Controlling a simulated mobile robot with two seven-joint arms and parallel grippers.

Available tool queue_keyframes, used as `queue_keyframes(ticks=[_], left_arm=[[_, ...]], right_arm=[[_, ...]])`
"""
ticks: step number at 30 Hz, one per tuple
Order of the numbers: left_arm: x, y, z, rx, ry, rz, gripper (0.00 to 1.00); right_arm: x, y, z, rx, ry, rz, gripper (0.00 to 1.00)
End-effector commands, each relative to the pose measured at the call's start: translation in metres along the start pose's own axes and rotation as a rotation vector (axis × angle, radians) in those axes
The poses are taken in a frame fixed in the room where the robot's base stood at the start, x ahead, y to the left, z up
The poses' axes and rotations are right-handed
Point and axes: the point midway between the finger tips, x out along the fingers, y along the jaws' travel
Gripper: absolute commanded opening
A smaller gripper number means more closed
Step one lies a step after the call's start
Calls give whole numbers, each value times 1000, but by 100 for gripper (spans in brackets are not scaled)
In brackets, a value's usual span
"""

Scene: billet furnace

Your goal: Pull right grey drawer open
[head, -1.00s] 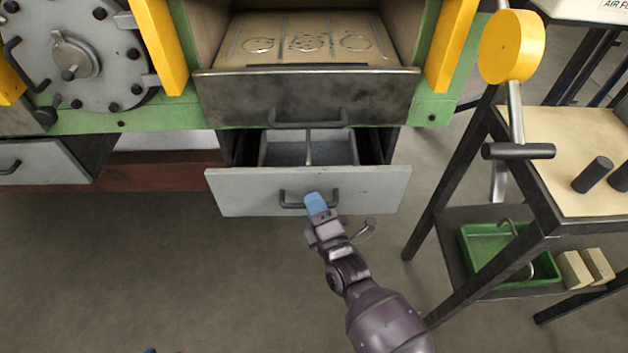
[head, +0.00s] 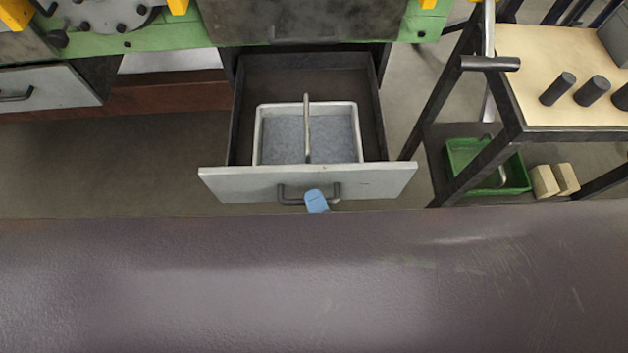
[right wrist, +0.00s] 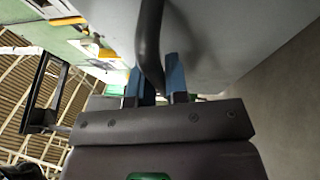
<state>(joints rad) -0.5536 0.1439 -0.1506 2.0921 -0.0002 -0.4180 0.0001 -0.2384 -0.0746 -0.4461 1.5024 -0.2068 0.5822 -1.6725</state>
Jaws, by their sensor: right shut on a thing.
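The right grey drawer (head: 376,182) is pulled well out below the green furnace frame in the head view. Its dark inside shows, with a pale grey divided tray (head: 258,134) in it. The drawer's dark bar handle (head: 283,193) is on its front. My right gripper (head: 316,200) is at the handle, with a blue fingertip showing; my own arm hides the rest. In the right wrist view the blue fingers (right wrist: 160,82) are shut on the dark handle (right wrist: 148,40). My left gripper is not in view.
Another grey drawer (head: 50,88) is at the left, with its own handle. A workbench (head: 540,50) with dark cylinders stands at the right. On its lower shelf are a green tray (head: 462,155) and pale blocks (head: 544,181). My arm covers the lower part of the head view.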

Motion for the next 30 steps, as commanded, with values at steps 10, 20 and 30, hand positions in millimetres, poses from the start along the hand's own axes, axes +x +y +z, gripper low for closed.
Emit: queue_keyframes(ticks=[10, 20, 30], left_arm=[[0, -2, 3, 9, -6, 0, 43], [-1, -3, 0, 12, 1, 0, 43], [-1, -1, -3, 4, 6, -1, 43]], right_arm=[[-9, 2, -4, 1, -1, 1, 0], [-9, 2, -4, 1, -1, 0, 33], [-10, 2, -3, 0, 0, 0, 39]])
